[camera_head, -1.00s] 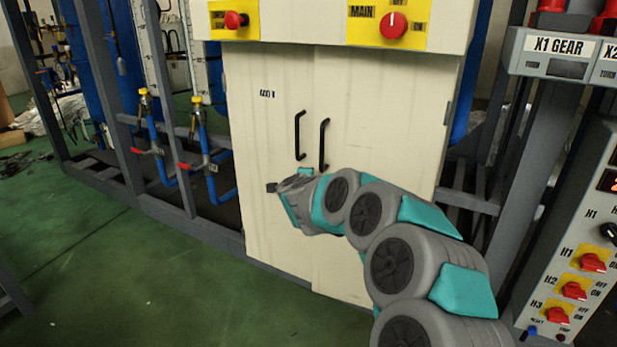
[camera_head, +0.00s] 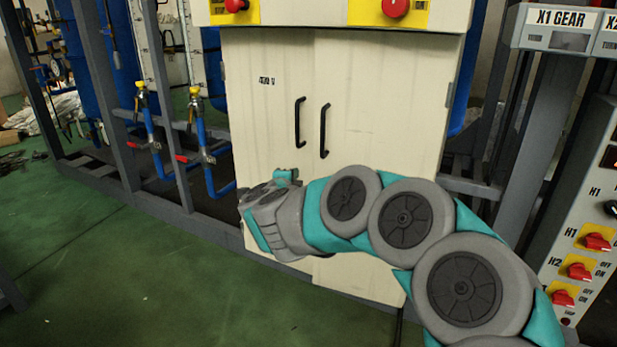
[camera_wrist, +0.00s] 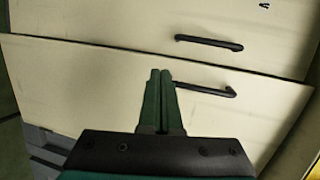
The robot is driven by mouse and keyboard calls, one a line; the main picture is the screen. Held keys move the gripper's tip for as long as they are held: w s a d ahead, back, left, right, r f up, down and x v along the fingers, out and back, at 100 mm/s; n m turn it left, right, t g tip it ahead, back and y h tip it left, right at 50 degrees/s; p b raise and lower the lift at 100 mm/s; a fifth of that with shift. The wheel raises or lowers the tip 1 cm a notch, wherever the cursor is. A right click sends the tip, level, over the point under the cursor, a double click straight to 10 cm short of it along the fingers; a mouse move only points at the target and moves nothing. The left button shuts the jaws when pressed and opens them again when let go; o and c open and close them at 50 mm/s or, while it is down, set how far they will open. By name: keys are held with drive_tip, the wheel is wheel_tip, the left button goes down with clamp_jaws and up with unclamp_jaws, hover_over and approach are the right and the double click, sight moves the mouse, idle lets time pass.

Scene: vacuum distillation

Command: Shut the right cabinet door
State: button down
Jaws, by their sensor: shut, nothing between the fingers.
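The cream cabinet has a right door (camera_head: 375,110) and a left door (camera_head: 262,120), each with a black upright handle. In the wrist view the picture is turned, so the right door (camera_wrist: 70,85) lies below the left door (camera_wrist: 110,20). The right door's free edge runs at a slant to the left door there, so it looks slightly ajar; in the head view it looks nearly flush. My gripper (camera_wrist: 160,75) is shut and empty, its tips in front of the right door beside its handle (camera_wrist: 207,89). Contact cannot be told. In the head view my arm hides the fingers.
Blue pipes with red-handled valves (camera_head: 200,157) and a grey frame (camera_head: 168,150) stand left of the cabinet. A control panel with red switches (camera_head: 580,270) is at the right. Green floor (camera_head: 120,270) is open at the front left.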

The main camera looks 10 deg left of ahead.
wheel_tip(320, 180, down, 3)
drive_tip(key=m+t+h+b, duration=0.1)
drive_tip(key=h+b, duration=0.1)
drive_tip(key=b, duration=0.2)
drive_tip(key=m+t+h+b, duration=0.1)
approach(320, 160)
drive_tip(key=x, duration=0.5)
drive_tip(key=shift+w, duration=0.35)
drive_tip(key=shift+w+d+f, duration=0.1)
drive_tip(key=shift+w, duration=0.45)
